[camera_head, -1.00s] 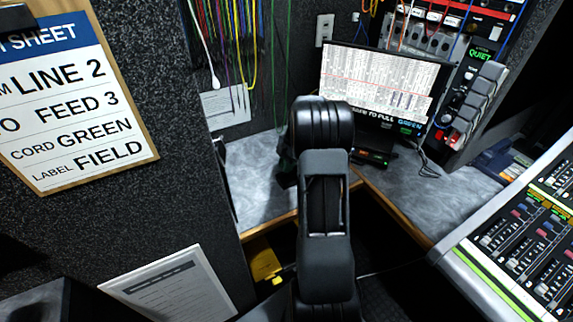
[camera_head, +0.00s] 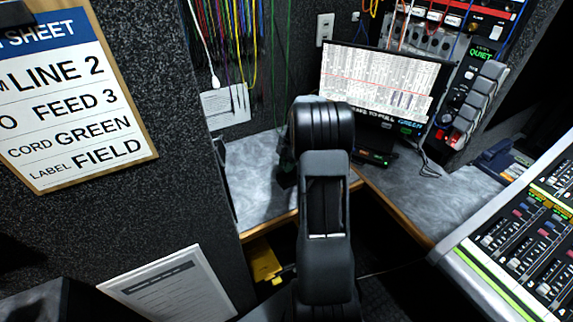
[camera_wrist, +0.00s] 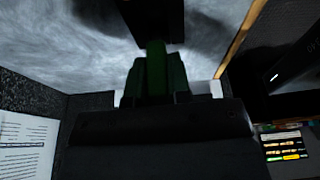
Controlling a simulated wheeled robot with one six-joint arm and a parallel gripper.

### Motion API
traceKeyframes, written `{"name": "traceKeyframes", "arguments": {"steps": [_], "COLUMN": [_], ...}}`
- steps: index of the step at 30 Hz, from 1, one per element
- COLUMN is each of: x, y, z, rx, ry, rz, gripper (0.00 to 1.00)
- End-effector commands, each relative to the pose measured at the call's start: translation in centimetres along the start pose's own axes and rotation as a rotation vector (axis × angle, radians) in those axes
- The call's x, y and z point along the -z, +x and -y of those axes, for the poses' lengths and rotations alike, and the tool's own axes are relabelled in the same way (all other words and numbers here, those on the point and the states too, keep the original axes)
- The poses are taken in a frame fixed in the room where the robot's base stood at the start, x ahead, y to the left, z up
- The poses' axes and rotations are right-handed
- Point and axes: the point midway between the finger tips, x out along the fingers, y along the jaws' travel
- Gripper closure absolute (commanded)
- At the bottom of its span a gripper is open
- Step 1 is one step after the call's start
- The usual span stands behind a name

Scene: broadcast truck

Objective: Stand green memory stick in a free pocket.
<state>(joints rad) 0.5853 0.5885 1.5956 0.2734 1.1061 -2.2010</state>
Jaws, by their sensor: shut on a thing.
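The green memory stick (camera_wrist: 155,52) shows in the wrist view as a narrow green strip between the two fingers of my gripper (camera_wrist: 156,72). My gripper is shut on it. The far end of the stick meets the edge of a dark block (camera_wrist: 150,18) at the top of that view. I cannot tell whether the stick is inside a pocket there or only in front of it. No pocket openings can be made out. In the head view my own arm hides the stick and most of the gripper.
A grey desk (camera_head: 258,175) with a wooden edge lies beyond my arm. A monitor (camera_head: 385,85) stands at its back, with a small dark device (camera_head: 375,157) below. A mixing console (camera_head: 525,235) fills the right. A clipboard sheet (camera_head: 70,95) hangs on the left partition.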

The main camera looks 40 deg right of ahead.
Motion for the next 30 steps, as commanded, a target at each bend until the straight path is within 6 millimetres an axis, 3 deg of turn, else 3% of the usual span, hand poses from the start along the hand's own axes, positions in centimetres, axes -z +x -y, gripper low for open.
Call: {"name": "traceKeyframes", "arguments": {"steps": [30], "x": [-0.5], "y": [1.8], "z": [0.0], "rx": [0.0], "ry": [0.0], "rz": [0.0], "gripper": [1.0]}}
